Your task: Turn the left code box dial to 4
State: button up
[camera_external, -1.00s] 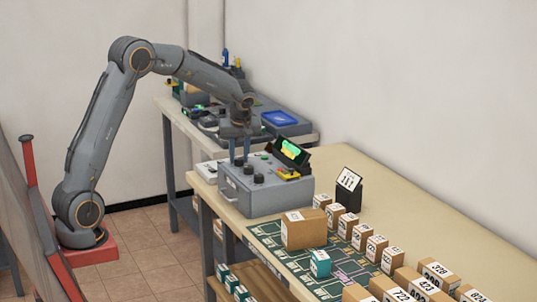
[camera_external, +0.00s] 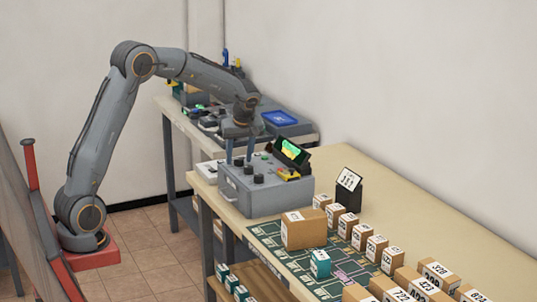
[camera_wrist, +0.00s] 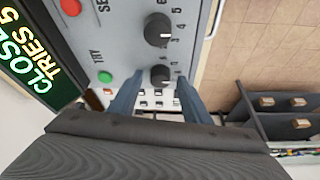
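The grey code box (camera_external: 262,198) stands on the near left end of the long table, with several black dials on its top. My gripper (camera_external: 239,156) points down over the left dial (camera_external: 239,163). In the wrist view, my gripper (camera_wrist: 159,80) is open, with one blue-grey finger on each side of the left dial (camera_wrist: 160,76). I see gaps between the fingers and the dial; contact cannot be told. Another dial (camera_wrist: 159,33) with printed numbers lies beyond it. The left dial's exact pointer setting is too small to read.
A green lit screen (camera_wrist: 38,60) reading "CLOSED" and "TRIES 5" is on the box. A green button (camera_wrist: 105,77) and a red button (camera_wrist: 71,6) sit beside the dials. Cardboard parcels (camera_external: 303,229) stand right of the box. A second table with a blue tray (camera_external: 279,118) is behind.

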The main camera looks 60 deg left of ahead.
jog(key=shift+r, duration=0.15)
jog(key=v, duration=0.7)
jog(key=shift+r+b, duration=0.25)
jog(key=shift+b, duration=0.2)
jog(key=shift+d, duration=0.15)
jog(key=w+d+f+m+t+b, duration=0.1)
jog(key=d+m, duration=0.1)
jog(key=d, duration=0.2)
jog(key=w+d+f+m+t+b, duration=0.1)
jog(key=d+m, duration=0.2)
jog(key=d, duration=0.2)
jog(key=w+d+f+m+t+b, duration=0.1)
jog(key=w+d+f+m, duration=0.1)
jog(key=d, duration=0.3)
jog(key=shift+f+m, duration=0.15)
jog(key=shift+m, duration=0.25)
jog(key=s+d+f+m+t+h, duration=0.1)
jog(key=s+d+f+m+t, duration=0.15)
jog(key=d+m, duration=0.4)
jog(key=s+f+m+g+h+p, duration=0.1)
jog(key=s+f, duration=0.4)
jog(key=s, duration=1)
jog(key=s+f+g+h+p, duration=0.2)
jog(key=s+f+g+p, duration=0.2)
jog(key=s, duration=1.1)
notch_tip(320, 180, down, 2)
jog(key=shift+d+f+m+g, duration=0.2)
jog(key=shift+d+m+g, duration=0.2)
jog(key=shift+g, duration=0.25)
